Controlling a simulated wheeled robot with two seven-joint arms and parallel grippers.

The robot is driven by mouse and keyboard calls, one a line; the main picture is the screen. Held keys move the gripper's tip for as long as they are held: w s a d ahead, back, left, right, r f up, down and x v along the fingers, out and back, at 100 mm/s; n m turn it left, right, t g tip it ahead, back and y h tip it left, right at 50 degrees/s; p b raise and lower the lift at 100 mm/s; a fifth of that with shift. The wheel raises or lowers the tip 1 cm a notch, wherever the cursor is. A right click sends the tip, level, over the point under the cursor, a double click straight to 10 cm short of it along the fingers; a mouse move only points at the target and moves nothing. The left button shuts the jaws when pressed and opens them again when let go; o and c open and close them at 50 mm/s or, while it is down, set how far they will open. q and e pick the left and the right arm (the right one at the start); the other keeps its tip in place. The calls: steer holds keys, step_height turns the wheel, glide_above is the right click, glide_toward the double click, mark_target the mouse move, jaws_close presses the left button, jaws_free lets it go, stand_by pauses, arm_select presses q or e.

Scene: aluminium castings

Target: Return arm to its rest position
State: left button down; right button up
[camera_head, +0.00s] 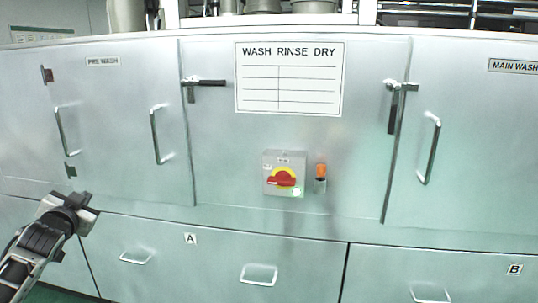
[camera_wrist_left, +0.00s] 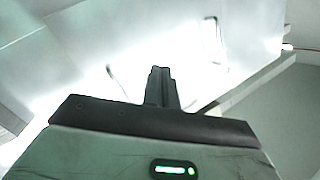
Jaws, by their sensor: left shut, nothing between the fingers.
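My left gripper (camera_head: 82,203) comes in from the lower left in the head view, in front of the lower left panels of a metal washing machine (camera_head: 350,170). In the left wrist view the fingers of my left gripper (camera_wrist_left: 161,72) are together at the centre, with nothing between them. Bright metal surfaces lie beyond the fingertips. Whether the gripper touches the machine cannot be told; it appears apart from it. My right gripper is not in view.
The machine front has protruding door handles (camera_head: 155,135), latches (camera_head: 203,83), a red and yellow switch (camera_head: 283,178) and an orange lamp (camera_head: 321,171). Lower panels carry handles (camera_head: 259,275). A "WASH RINSE DRY" sign (camera_head: 289,78) is on the middle panel.

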arm_select(q)
steer(key=s+d+f+m+g+h, duration=0.1)
steer(key=s+d+f+h, duration=0.2)
steer(key=s+d+f, duration=0.6)
steer(key=s+d+f+g+h, duration=0.25)
steer(key=s+d+f, duration=0.25)
steer(key=d+f, duration=0.75)
steer(key=s+d+f+n+g+h, duration=0.1)
steer(key=s+d+f, duration=0.1)
steer(key=s+d, duration=0.4)
steer(key=s+d+f+n+g+h, duration=0.1)
steer(key=s+d, duration=0.5)
steer(key=s, duration=0.7)
steer(key=shift+s+d+f+h, duration=0.2)
steer(key=shift+s+f+h, duration=0.15)
steer(key=shift+f, duration=0.35)
